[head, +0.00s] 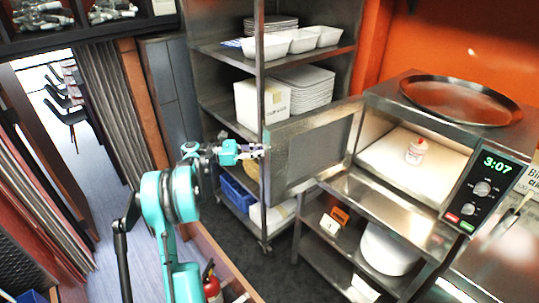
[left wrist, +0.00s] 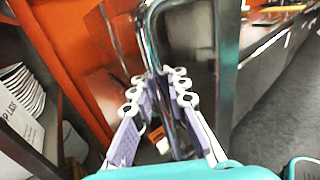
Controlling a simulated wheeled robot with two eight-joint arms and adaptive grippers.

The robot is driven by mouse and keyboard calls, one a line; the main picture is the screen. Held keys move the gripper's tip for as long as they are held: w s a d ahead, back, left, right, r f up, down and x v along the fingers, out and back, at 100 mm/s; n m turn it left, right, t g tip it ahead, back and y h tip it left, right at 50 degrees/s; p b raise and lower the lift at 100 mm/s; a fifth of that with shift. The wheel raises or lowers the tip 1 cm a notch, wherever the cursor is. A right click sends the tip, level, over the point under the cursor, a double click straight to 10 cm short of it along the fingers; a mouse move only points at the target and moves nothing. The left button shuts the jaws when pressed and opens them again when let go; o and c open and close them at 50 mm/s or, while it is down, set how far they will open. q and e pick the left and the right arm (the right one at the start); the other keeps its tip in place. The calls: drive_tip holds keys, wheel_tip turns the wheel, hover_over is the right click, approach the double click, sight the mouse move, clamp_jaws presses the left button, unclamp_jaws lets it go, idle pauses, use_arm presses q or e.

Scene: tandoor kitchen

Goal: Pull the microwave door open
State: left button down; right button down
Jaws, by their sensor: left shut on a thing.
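The microwave (head: 484,190) stands at the right on a steel counter, its display reading 3:07. Its door (head: 313,148) is swung wide open to the left, so the bright cavity shows. A small white jar with a red-pink label (head: 416,152) stands inside. My left gripper (head: 257,151) is at the door's free left edge. In the left wrist view, its lilac fingers (left wrist: 172,88) are shut around the chrome bar handle (left wrist: 148,42). The handle is hidden in the head view. My right gripper is not in view.
A steel rack (head: 262,90) with white tubs and plates stands behind the door. A round metal tray (head: 460,100) lies on the microwave. A white container (head: 388,250) sits on the shelf below. A red fire extinguisher (head: 211,284) stands near my left arm. Dark floor shows below the door.

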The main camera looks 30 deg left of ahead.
use_arm(q)
drive_tip(key=shift+a+f, duration=0.1)
drive_tip(key=shift+a, duration=0.15)
drive_tip(key=c, duration=1.7)
unclamp_jaws()
drive_tip(key=shift+c, duration=0.2)
drive_tip(key=shift+o, duration=1.2)
drive_tip(key=shift+s+a, duration=0.2)
drive_tip(key=shift+d, duration=0.1)
drive_tip(key=shift+w, duration=0.1)
drive_tip(key=v, duration=1.2)
